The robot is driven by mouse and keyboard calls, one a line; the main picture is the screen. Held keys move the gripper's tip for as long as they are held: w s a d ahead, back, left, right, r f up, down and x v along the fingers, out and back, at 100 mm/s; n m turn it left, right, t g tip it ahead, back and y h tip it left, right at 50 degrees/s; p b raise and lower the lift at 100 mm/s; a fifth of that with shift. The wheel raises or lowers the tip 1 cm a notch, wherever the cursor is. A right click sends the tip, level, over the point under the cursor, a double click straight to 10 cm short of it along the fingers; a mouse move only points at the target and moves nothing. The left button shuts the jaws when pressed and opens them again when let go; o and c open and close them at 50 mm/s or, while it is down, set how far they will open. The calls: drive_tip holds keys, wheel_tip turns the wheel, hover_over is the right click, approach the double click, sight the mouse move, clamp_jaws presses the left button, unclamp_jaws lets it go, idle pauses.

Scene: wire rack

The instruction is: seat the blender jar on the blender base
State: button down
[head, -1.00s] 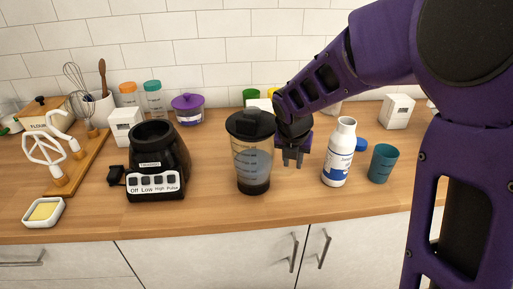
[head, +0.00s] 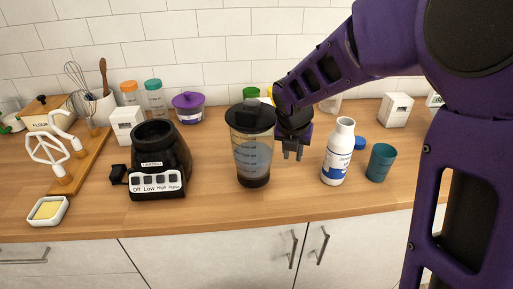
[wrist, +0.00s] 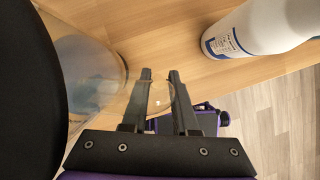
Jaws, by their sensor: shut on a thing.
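The blender jar (head: 253,157) is clear with a black lid and a dark bottom. It is upright at the middle of the counter in the head view, right of the blender base. The blender base (head: 158,163) is black with a row of buttons and an open round top. My gripper (head: 292,155) is at the jar's right side. In the wrist view the gripper (wrist: 160,74) is shut on the jar's clear handle, with the jar (wrist: 92,60) at the left. I cannot tell whether the jar's bottom touches the counter.
A white bottle (head: 338,153) and a teal cup (head: 380,162) stand to the right. A butter dish (head: 47,210) and a wooden board (head: 86,160) are at the left. A purple pot (head: 188,107) stands behind the base. The counter between base and jar is clear.

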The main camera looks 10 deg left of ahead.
drive_tip(key=shift+w+r, duration=0.1)
drive_tip(key=shift+r, duration=2.15)
